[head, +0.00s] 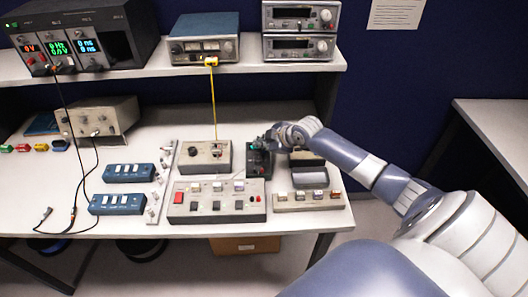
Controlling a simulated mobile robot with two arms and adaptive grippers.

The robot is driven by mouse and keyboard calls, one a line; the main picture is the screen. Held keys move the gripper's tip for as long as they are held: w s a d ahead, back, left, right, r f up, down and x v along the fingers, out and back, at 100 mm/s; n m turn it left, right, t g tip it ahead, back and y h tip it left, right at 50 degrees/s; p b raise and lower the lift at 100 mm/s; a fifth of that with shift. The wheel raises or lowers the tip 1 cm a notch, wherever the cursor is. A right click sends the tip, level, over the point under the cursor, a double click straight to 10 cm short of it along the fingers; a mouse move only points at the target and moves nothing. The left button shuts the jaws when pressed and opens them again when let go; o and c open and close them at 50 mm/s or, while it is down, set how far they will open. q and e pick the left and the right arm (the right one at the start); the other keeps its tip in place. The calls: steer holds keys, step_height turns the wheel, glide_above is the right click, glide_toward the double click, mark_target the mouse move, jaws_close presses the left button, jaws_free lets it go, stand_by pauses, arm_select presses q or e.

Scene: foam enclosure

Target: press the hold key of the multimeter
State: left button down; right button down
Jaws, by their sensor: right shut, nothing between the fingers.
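A dark handheld device, which looks like the multimeter (256,168), stands on the bench right of a beige box with knobs. Its keys are too small to tell apart, and its upper part is partly hidden by my right gripper. My right gripper (266,142) is shut and empty. It is over the upper end of the multimeter; whether it touches cannot be told. My left gripper is not in view.
A beige control panel (216,203) lies just in front, with a smaller key panel (308,199) at its right. The beige box (204,157) stands close at left. A yellow cable (214,105) hangs from the shelf instrument. Blue switch boxes (129,172) lie further left.

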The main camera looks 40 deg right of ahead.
steer(key=shift+f, duration=0.15)
stand_by(0.6)
steer(key=shift+f, duration=0.25)
steer(key=shift+f+b, duration=0.35)
steer(key=shift+b, duration=0.05)
stand_by(0.8)
steer(key=shift+r+p, duration=0.75)
step_height(320, 180, up, 5)
steer(key=p, duration=0.4)
stand_by(0.3)
